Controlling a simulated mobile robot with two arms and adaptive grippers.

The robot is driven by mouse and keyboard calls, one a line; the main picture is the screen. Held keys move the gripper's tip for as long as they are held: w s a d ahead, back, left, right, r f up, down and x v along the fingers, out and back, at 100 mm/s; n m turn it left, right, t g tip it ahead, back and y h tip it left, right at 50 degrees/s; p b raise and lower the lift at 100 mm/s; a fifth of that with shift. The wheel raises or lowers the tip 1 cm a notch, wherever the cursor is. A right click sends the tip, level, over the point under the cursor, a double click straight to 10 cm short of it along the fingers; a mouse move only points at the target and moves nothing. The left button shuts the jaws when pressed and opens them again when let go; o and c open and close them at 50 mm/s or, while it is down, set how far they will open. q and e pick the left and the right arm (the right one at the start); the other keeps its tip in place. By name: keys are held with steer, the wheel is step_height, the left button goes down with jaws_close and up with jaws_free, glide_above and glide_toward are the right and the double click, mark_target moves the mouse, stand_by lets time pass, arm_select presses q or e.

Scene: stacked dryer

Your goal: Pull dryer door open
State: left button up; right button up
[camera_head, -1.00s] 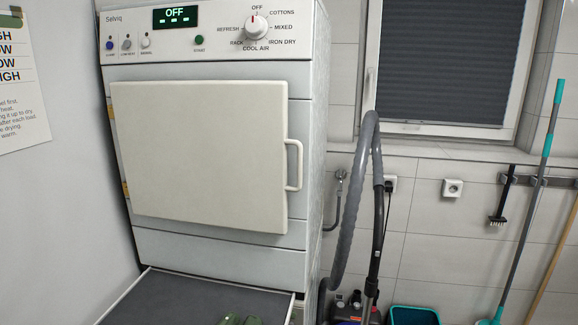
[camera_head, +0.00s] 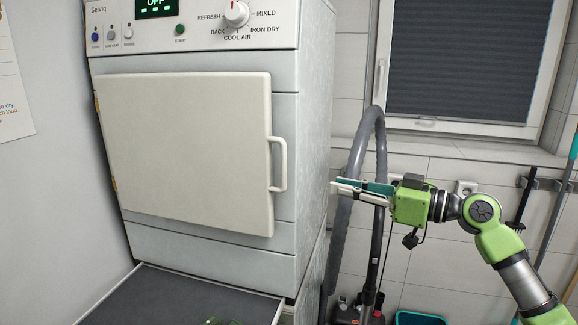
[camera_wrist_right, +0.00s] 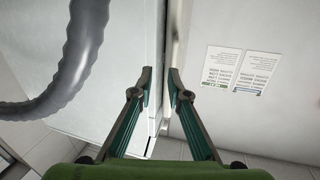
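The dryer door (camera_head: 185,150) is a cream panel on the front of the white dryer (camera_head: 300,110) and looks shut. Its hinges are on the left edge. Its handle (camera_head: 283,165) is a vertical cream bar on the right edge. My right gripper (camera_head: 335,187) is to the right of the handle, beside the dryer's right side, fingers pointing left. It is apart from the handle. In the right wrist view its fingers (camera_wrist_right: 160,72) are open with nothing between them; a pale upright strip, perhaps the door edge, shows beyond.
A grey vacuum hose (camera_head: 358,160) rises behind my right gripper, close to the dryer's side. A pull-out shelf (camera_head: 150,300) sticks out below the door. A wall stands close on the left. Long handles hang on a rail (camera_head: 550,184) at the right.

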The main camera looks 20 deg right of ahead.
mark_target(284, 185)
steer(key=shift+n+g+y, duration=0.3)
steer(key=shift+n+y, duration=0.3)
steer(key=w+a+r+p, duration=0.1)
steer(key=w+a+p, duration=0.1)
steer(key=a, duration=0.1)
steer(key=w+a+r+p, duration=0.1)
steer(key=w+a+p, duration=0.2)
steer(key=a, duration=0.1)
steer(key=w+a+r+p, duration=0.1)
steer(key=w+a+p, duration=0.1)
steer(key=w+a, duration=0.1)
steer(key=shift+a+p, duration=0.4)
steer(key=shift+a, duration=0.2)
jaws_close()
